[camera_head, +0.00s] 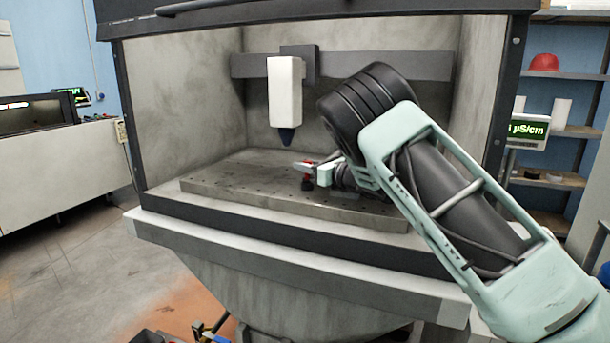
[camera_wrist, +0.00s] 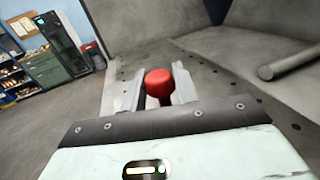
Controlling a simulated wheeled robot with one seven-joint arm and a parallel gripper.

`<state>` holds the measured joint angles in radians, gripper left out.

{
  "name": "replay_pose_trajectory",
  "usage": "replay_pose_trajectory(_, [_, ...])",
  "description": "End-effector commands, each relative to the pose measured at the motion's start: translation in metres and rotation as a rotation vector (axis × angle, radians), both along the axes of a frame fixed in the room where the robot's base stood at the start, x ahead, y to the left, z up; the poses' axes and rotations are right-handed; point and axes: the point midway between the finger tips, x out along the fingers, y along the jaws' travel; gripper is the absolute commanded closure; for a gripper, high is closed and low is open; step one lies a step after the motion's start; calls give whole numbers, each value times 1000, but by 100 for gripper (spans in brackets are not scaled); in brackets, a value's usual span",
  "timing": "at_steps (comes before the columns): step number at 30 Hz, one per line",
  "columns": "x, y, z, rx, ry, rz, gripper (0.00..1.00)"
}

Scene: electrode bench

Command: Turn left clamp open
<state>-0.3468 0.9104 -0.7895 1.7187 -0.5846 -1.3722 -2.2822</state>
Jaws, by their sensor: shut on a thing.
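The clamp (camera_head: 307,179) shows as a small red and dark piece on the perforated metal plate inside the bench enclosure. In the wrist view its rounded red knob (camera_wrist: 159,82) stands between the two fingers. My gripper (camera_head: 318,172) reaches in from the right, low over the plate. It also shows in the wrist view (camera_wrist: 158,88), with its fingers shut on the red knob. My gripper and wrist hide part of the clamp in the head view. The turn angle of the clamp cannot be told.
A white spindle head with a dark tip (camera_head: 284,95) hangs above the plate (camera_head: 240,190), left of my arm. Enclosure walls stand behind and at both sides. A grey rod (camera_wrist: 290,62) lies to the right in the wrist view. The plate's left part is clear.

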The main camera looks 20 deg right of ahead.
Motion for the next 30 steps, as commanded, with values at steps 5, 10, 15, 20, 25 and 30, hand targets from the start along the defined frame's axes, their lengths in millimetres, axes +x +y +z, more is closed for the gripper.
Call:
replay_pose_trajectory(5, [0, 0, -1, 1, -1, 40, 100])
replay_pose_trajectory(10, [0, 0, 0, 0, 0, 50, 100])
replay_pose_trajectory(15, [0, 1, 1, 1, -1, 50, 100])
replay_pose_trajectory(20, [0, 0, 1, 1, -1, 49, 54])
replay_pose_trajectory(25, [0, 1, 1, 1, -1, 49, 52])
replay_pose_trajectory(30, [-2, -1, 0, 1, -1, 48, 52])
